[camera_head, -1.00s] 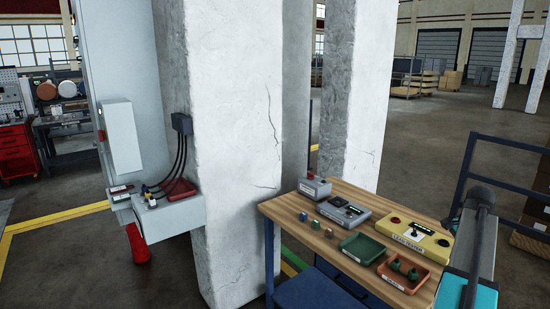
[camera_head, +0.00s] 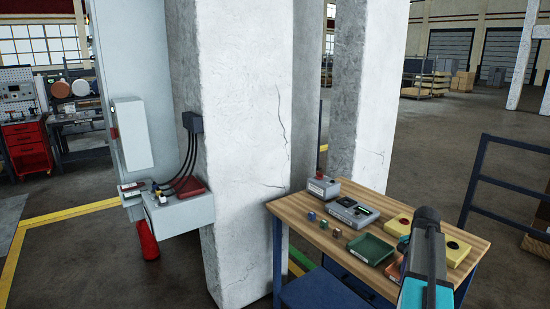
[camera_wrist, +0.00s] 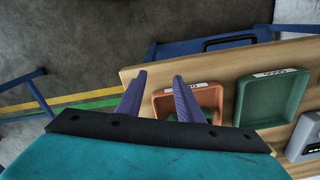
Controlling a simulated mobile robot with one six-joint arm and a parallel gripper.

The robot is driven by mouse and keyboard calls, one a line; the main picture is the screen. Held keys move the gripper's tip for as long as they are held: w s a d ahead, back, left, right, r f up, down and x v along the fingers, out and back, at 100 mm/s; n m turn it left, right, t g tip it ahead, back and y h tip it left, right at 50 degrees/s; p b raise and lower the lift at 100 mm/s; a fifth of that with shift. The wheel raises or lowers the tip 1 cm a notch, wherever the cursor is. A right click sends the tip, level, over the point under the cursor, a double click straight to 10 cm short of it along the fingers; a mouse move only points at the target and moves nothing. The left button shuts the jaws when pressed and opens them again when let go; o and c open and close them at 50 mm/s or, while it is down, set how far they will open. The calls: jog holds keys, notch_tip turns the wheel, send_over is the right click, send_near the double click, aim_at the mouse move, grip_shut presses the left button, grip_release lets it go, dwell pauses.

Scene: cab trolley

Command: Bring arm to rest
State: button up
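My arm (camera_head: 428,255), with a dark rounded end and a teal section, rises at the lower right in the head view, in front of the trolley table (camera_head: 298,206). My gripper (camera_wrist: 159,75) shows in the wrist view as two purple fingers standing well apart, with nothing visible between them. The fingers are seen over the wooden table edge, beside the orange tray (camera_wrist: 207,97); the right finger covers part of that tray. The fingertips are not discernible in the head view.
On the table stand a green tray (camera_head: 371,248), a grey device (camera_head: 352,212), a grey box with a red button (camera_head: 323,188) and small coloured blocks. A yellow box (camera_head: 457,251) is partly behind my arm. A concrete pillar (camera_head: 245,130) and blue railing (camera_head: 510,184) stand nearby.

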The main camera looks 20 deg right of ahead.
jog(key=w+a+f+n, duration=0.3)
jog(key=a+f, duration=0.1)
jog(key=a, duration=0.3)
jog(key=w+a+f+n, duration=0.2)
jog(key=w+a+f, duration=0.15)
jog(key=a, duration=0.35)
jog(key=s+a+f+n, duration=0.1)
jog(key=a+f+n, duration=0.35)
jog(key=a, duration=0.65)
jog(key=s+a+f+n, duration=0.1)
jog(key=a+f+n, duration=0.4)
jog(key=a, duration=0.6)
jog(key=s+a+f+n, duration=0.1)
jog(key=a+f+n, duration=0.4)
jog(key=a, duration=0.6)
jog(key=s+f+m+g+b, duration=0.1)
jog(key=s+f+g+b, duration=0.2)
jog(key=s+f, duration=1.9)
jog(key=s+g, duration=0.2)
jog(key=s, duration=0.1)
jog(key=shift+s+g, duration=0.35)
jog(key=shift+g, duration=0.05)
jog(key=shift+f, duration=0.1)
